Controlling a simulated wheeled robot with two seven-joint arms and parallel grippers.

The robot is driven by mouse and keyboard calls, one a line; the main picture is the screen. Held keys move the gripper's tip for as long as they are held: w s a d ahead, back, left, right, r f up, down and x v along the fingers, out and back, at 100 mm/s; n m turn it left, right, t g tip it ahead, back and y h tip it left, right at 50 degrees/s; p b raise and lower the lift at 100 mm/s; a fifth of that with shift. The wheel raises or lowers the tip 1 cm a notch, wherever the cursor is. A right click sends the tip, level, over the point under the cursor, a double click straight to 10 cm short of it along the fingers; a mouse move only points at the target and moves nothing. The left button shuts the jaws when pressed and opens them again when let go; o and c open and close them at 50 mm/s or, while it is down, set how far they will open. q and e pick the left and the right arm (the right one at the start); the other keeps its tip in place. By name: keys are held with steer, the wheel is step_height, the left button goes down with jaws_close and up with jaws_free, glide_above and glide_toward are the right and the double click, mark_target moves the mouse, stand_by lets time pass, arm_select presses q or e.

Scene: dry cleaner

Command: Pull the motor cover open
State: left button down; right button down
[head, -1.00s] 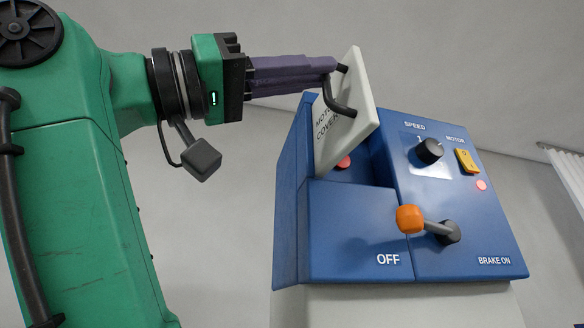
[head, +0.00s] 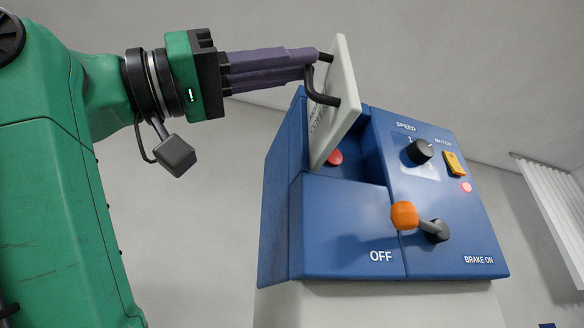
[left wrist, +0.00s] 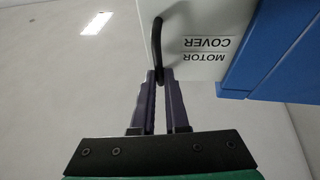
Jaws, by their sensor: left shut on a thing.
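The motor cover (head: 345,95) is a white panel with a black bar handle (head: 318,92). It stands swung open at the upper left of the blue control box (head: 345,225). A red button (head: 335,157) shows in the recess beside it. My left gripper (head: 318,60), with purple fingers, is shut on the handle. In the left wrist view, the fingers (left wrist: 160,82) close on the lower end of the handle (left wrist: 158,45), next to the "MOTOR COVER" lettering on the cover (left wrist: 200,28). My right gripper is not in view.
The box face carries a black speed knob (head: 420,151), a yellow motor switch (head: 454,163), a pink-red lamp (head: 466,187) and an orange-tipped lever (head: 404,215) by "OFF" and "BRAKE ON". The box rests on a pale pedestal (head: 380,305).

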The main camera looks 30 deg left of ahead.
arm_select(q)
steer(key=c, duration=1)
jaws_free()
steer(key=shift+w, duration=0.1)
steer(key=shift+c, duration=0.2)
steer(key=shift+o, duration=0.6)
steer(key=shift+a, duration=0.1)
steer(key=shift+w, duration=0.15)
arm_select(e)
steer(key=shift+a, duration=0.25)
arm_select(q)
steer(key=shift+a, duration=0.1)
steer(key=shift+s+a+f, duration=0.2)
steer(key=shift+s+f, duration=0.05)
steer(key=shift+s, duration=0.05)
steer(key=b+v, duration=0.4)
steer(key=v, duration=1)
steer(key=shift+b, duration=0.4)
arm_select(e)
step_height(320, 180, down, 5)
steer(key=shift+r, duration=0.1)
arm_select(q)
steer(key=shift+w+d, duration=0.1)
steer(key=shift+w, duration=0.1)
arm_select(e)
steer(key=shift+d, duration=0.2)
